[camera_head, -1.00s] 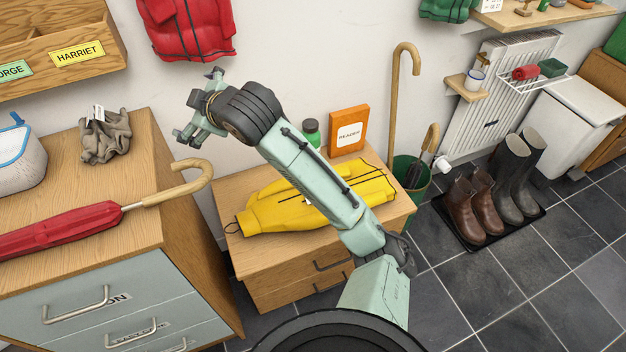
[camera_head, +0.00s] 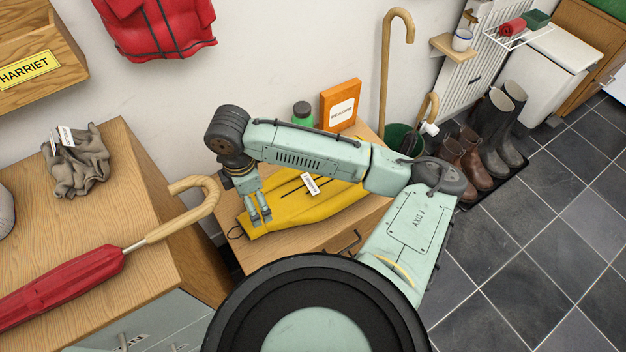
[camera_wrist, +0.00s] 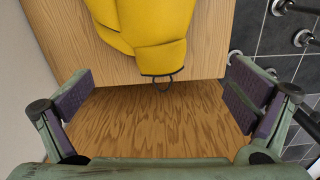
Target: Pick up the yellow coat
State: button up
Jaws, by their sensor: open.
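The yellow coat (camera_head: 312,205) lies folded on the low wooden chest of drawers, with a white tag on top. My forearm hides part of its far side in the head view. My gripper (camera_head: 261,217) points down over the coat's left end, with its fingers apart and empty. In the wrist view, the coat (camera_wrist: 148,32) fills the upper middle, with a dark loop at its lower end. The open fingers (camera_wrist: 165,98) stand wide to either side, below that end of the coat, over bare wood.
A red umbrella (camera_head: 75,279) with a curved handle and grey gloves (camera_head: 76,163) lie on the left cabinet. A tall cane (camera_head: 388,85) and boots (camera_head: 494,124) are to the right.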

notch_tip(320, 180, down, 5)
jog(key=shift+r, duration=0.15)
jog(key=shift+w+a+f+p, duration=0.15)
jog(key=shift+f+p, duration=0.4)
jog(key=shift+f, duration=0.85)
jog(key=shift+a+f+p, duration=0.1)
jog(key=shift+f+p, duration=0.45)
jog(key=shift+f, duration=0.8)
jog(key=c, duration=1.8)
